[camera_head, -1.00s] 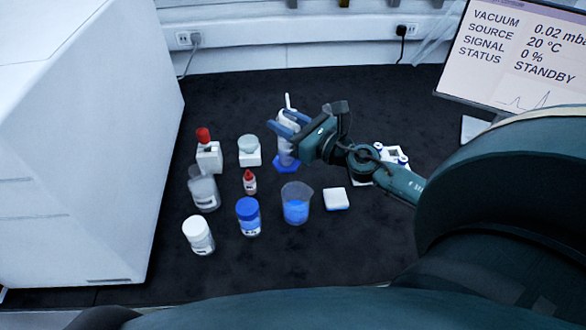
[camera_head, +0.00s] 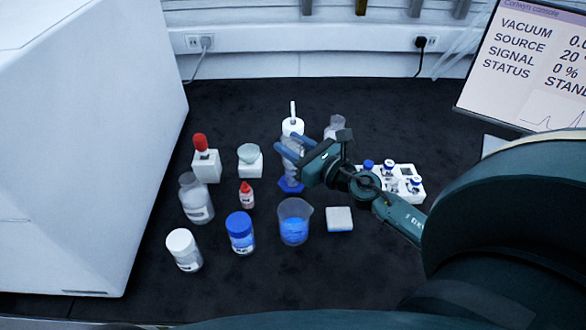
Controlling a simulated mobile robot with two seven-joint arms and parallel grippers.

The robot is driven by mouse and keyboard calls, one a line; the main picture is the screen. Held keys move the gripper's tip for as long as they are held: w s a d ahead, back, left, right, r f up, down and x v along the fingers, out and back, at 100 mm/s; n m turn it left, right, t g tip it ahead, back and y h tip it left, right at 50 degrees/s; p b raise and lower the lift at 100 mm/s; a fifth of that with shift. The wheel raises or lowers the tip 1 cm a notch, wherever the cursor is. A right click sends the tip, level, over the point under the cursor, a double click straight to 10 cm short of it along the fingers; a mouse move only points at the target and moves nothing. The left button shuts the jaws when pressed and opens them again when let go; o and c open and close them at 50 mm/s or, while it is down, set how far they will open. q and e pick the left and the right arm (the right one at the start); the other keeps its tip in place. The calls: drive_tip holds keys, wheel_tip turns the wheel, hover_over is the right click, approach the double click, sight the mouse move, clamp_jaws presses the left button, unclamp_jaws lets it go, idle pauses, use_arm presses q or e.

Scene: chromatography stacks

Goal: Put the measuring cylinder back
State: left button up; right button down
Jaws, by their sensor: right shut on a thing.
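The measuring cylinder (camera_head: 291,172) is clear with a blue foot (camera_head: 291,185). It looks upright, at the middle of the dark bench top, behind the beaker. My right gripper (camera_head: 283,145) reaches in from the right and is shut on the cylinder's upper part, its blue fingers around it. The gripper hides some of the cylinder. I cannot tell whether the foot rests on the bench or is just above it. My left gripper is out of view.
Close by are a beaker (camera_head: 294,230) of blue liquid, a white-and-blue block (camera_head: 339,219), a white item (camera_head: 293,126) behind and a vial rack (camera_head: 405,190). Several bottles stand left, near the large white instrument (camera_head: 80,150).

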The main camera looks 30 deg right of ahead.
drive_tip(key=shift+f, duration=0.35)
wheel_tip(320, 180, down, 3)
drive_tip(key=b, duration=0.3)
drive_tip(key=shift+f, duration=0.15)
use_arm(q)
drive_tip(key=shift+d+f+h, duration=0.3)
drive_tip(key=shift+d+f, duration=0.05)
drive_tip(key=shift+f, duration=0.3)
use_arm(e)
drive_tip(key=c, duration=0.9)
unclamp_jaws()
drive_tip(key=shift+c, duration=0.2)
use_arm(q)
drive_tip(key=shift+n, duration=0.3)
